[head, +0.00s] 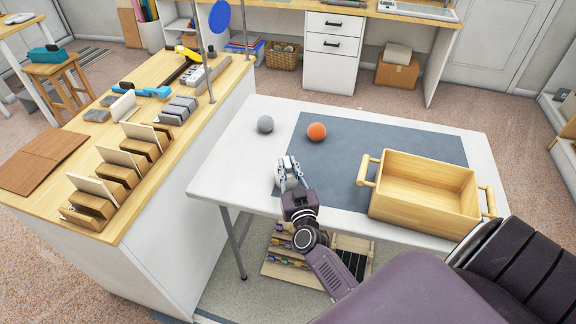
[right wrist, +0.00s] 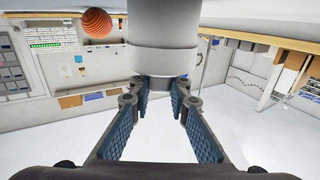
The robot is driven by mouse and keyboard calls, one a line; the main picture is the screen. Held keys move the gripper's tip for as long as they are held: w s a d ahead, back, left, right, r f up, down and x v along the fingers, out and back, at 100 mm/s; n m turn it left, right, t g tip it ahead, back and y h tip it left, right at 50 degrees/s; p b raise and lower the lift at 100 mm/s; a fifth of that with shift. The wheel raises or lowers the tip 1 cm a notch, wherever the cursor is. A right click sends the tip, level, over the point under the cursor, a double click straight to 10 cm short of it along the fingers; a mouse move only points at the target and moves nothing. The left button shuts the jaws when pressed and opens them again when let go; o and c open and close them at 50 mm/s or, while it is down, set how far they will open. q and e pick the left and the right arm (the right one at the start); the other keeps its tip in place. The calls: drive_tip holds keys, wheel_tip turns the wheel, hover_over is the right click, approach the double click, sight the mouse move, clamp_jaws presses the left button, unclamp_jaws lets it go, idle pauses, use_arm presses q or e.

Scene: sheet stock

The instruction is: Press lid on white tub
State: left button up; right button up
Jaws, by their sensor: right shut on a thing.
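The white tub (head: 279,181) stands on the near left part of the white table, mostly hidden behind my right gripper (head: 289,170). In the right wrist view, which is upside down, the tub (right wrist: 163,22) is a pale cylinder. A slightly wider band, the lid (right wrist: 162,61), sits against its end. A narrower grey knob on the lid lies between the fingertips of my right gripper (right wrist: 161,93), which is shut on it. I cannot tell whether the lid is fully seated. My left gripper is not in view.
On the white table (head: 232,165) are a grey ball (head: 265,124), an orange ball (head: 316,131), a dark mat (head: 350,155) and a wooden crate (head: 425,200) with handles to the right. A wooden-topped counter (head: 110,212) borders the left. Free mat lies between the balls and crate.

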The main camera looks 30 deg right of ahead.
drive_tip(key=o, duration=1.3)
drive_tip(key=shift+o, duration=0.2)
drive_tip(key=shift+r+p, duration=3.55)
drive_tip(key=shift+p, duration=0.35)
